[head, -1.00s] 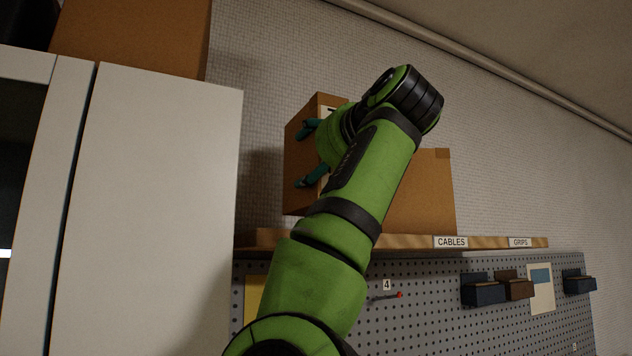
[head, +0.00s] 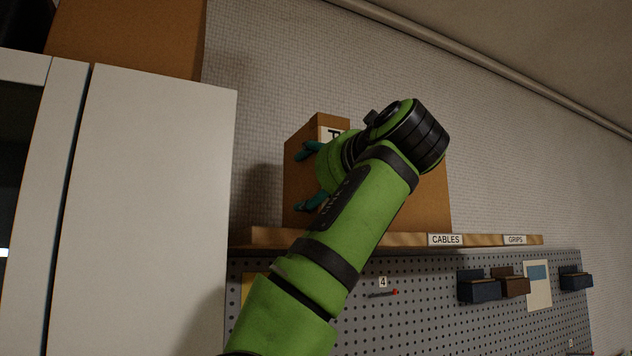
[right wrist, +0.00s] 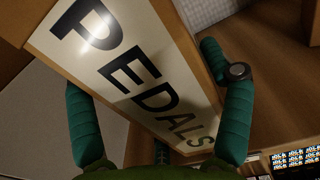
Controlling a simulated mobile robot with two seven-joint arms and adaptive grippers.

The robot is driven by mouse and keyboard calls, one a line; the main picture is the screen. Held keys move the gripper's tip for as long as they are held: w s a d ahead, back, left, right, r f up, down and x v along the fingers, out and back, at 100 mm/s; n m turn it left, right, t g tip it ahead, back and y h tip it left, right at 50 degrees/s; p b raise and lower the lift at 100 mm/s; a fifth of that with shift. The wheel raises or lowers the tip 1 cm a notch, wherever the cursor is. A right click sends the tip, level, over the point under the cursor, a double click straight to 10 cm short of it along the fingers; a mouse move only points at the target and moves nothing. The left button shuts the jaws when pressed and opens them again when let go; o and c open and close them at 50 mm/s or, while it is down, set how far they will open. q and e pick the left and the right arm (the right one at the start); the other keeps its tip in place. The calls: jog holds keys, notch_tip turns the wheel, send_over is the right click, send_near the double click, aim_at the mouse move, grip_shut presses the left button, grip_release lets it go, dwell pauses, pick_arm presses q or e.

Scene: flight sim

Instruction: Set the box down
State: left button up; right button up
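The cardboard box (head: 300,185) is upright at the left end of the wooden shelf (head: 385,239), its lower edge at the shelf top. Contact underneath is hard to confirm. Its white label reads PEDALS in the right wrist view (right wrist: 125,70). My right gripper (head: 308,176) has its teal fingers around the box, with two fingers against its left side. In the right wrist view the fingers (right wrist: 155,100) lie on both sides of the label face. My forearm hides the right part of the box. My left gripper is out of view.
Another cardboard box (head: 435,200) stands to the right on the shelf, partly behind my arm. A white cabinet (head: 155,210) with a box (head: 130,38) on top is at left. A pegboard (head: 410,320) with small bins hangs below. The shelf's right end is clear.

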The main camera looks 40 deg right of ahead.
jog(key=shift+o, duration=0.9)
jog(key=shift+w, duration=0.1)
jog(key=shift+a, duration=0.1)
jog(key=shift+r+p, duration=0.3)
jog(key=shift+p, duration=0.05)
jog(key=b+v, duration=0.2)
jog(key=v, duration=0.1)
jog(key=b+v, duration=0.1)
jog(key=shift+f, duration=0.4)
jog(key=b+v, duration=0.3)
jog(key=v, duration=0.5)
jog(key=shift+r, duration=0.3)
